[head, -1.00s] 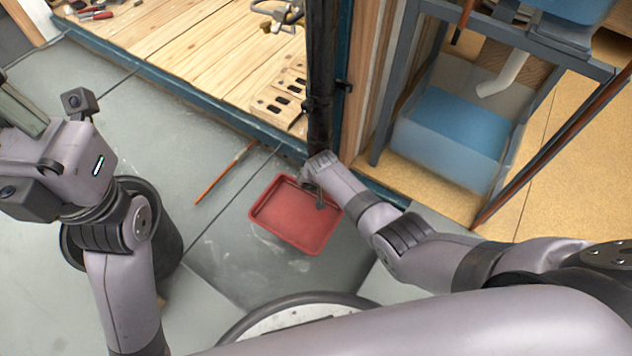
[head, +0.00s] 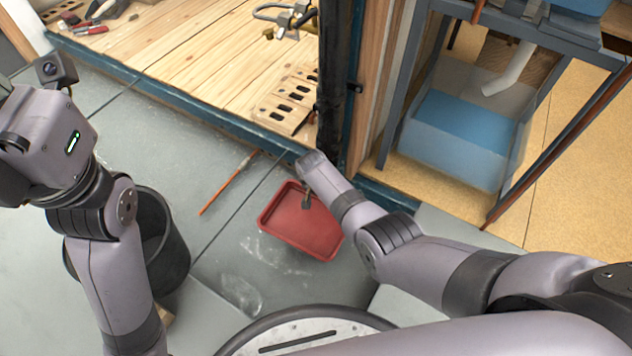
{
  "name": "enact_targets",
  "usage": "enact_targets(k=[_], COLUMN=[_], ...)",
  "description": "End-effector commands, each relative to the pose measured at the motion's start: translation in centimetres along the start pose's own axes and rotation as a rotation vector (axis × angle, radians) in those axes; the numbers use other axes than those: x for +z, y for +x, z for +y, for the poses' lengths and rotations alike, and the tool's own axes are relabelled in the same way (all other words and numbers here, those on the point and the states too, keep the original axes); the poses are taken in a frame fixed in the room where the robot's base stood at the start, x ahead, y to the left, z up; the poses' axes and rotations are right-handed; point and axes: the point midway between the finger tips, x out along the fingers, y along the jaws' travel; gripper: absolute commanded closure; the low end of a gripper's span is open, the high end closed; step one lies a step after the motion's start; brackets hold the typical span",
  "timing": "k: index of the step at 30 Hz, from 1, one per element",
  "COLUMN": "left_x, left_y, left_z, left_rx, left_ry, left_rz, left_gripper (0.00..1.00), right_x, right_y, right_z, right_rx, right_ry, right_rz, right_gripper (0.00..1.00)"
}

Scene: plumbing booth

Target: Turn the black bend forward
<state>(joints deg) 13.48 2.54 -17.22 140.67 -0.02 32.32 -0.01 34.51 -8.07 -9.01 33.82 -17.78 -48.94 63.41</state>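I cannot make out a black bend for certain. A dark upright pipe (head: 331,90) stands at the corner post of the booth, and its lower end is near my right arm. My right gripper (head: 308,168) is at the foot of this pipe, above the red tray. Its fingers are too hidden to tell open from shut, and contact with the pipe cannot be told. My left gripper (head: 28,145) is raised at the left edge, away from the pipe. Its fingertips are hidden or cut off by the frame.
A red tray (head: 318,245) lies on the grey floor below my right arm. A black bucket (head: 170,255) stands behind my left arm. A wooden platform (head: 190,55) holds perforated bricks (head: 284,98). A metal frame surrounds a blue tub (head: 455,135) and a white bent pipe (head: 508,75).

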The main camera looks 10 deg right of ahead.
Motion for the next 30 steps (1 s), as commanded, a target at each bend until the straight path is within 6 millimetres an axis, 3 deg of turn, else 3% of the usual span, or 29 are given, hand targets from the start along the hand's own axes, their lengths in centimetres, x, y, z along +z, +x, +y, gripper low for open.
enact_targets(k=[5, 6, 14, 30], left_x=[0.00, 0.00, -0.03, -0.11], left_y=[-0.01, -0.01, 0.00, 0.01], left_z=[0.01, 0.01, 0.00, -0.05], left_rx=[0.000, 0.000, 0.000, -0.001], left_ry=[0.000, 0.000, -0.001, 0.001], left_rz=[0.000, 0.000, 0.001, 0.003], left_gripper=[1.00, 1.00, 1.00, 1.00], right_x=[-0.09, -0.09, -0.06, 0.01], right_y=[-0.02, -0.02, -0.02, -0.87], right_z=[-0.09, -0.09, -0.07, -0.13], right_rx=[-0.004, -0.004, -0.003, -0.004], right_ry=[0.007, 0.007, 0.004, 0.002], right_rz=[0.001, 0.001, 0.000, 0.001], right_gripper=[0.95, 0.42, 0.25, 0.24])
